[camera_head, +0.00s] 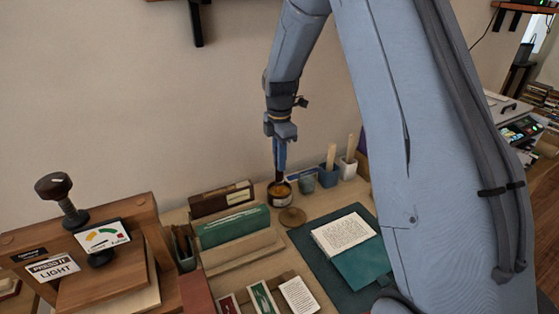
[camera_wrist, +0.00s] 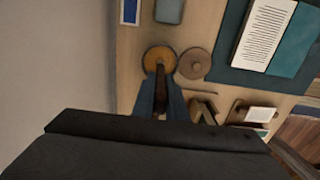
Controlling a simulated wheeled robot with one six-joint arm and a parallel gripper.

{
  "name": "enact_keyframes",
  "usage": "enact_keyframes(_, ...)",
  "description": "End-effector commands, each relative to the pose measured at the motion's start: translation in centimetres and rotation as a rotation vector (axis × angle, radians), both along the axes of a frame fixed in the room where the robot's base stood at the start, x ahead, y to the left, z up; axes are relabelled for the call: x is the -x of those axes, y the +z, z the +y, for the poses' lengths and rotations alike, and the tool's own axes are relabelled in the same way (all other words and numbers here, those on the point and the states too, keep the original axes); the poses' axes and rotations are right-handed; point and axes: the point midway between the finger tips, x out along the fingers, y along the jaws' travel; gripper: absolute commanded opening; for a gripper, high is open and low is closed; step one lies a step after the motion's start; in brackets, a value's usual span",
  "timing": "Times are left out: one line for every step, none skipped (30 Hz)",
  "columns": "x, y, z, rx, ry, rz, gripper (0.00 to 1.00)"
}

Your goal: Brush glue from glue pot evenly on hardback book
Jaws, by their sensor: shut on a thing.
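My gripper (camera_head: 280,165) points down at the back of the desk and is shut on a dark brush handle (camera_wrist: 164,76). The glue pot (camera_head: 280,199) stands right below it, a dark round pot with amber glue (camera_wrist: 155,54). The brush's lower end is at the pot's mouth; its bristles are hidden, and I cannot tell how deep they reach. The hardback book (camera_head: 344,232) lies open on a dark teal mat (camera_head: 318,261), right of and nearer than the pot. Its printed white page and teal cover (camera_head: 364,264) face up; it also shows in the wrist view (camera_wrist: 268,35).
A round brown lid (camera_head: 292,217) lies beside the pot. Blue and white cups (camera_head: 328,178) with tools stand to the right along the wall. A rack of upright books (camera_head: 233,228) is to the left. A wooden press (camera_head: 105,265) fills the left front.

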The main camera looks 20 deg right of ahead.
Motion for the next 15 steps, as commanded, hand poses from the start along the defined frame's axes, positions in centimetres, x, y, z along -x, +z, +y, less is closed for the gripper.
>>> enact_keyframes(0.1,-0.2,0.0,0.000,0.000,0.004,0.00)
enact_keyframes(0.1,-0.2,0.0,0.000,0.000,0.004,0.00)
enact_keyframes(0.2,-0.1,0.0,0.000,0.000,0.004,0.00)
enact_keyframes(0.2,0.1,0.0,0.000,0.000,0.004,0.00)
enact_keyframes(0.2,0.2,0.0,0.000,0.000,0.004,0.00)
enact_keyframes(0.2,0.5,0.0,0.000,0.000,0.004,0.00)
enact_keyframes(0.2,0.7,0.0,0.000,0.000,0.004,0.00)
enact_keyframes(0.2,1.0,0.0,0.000,0.000,0.003,0.00)
enact_keyframes(0.2,1.3,0.0,0.000,0.000,0.003,0.00)
enact_keyframes(0.1,1.5,0.0,0.000,0.000,0.003,0.00)
enact_keyframes(0.1,1.8,0.0,0.000,0.000,0.002,0.00)
enact_keyframes(0.1,2.1,0.0,0.000,0.000,0.002,0.00)
enact_keyframes(0.1,2.3,0.0,0.000,0.000,0.002,0.00)
enact_keyframes(0.1,2.5,0.0,0.000,0.000,0.002,0.00)
enact_keyframes(0.1,2.8,0.0,0.000,0.000,0.001,0.00)
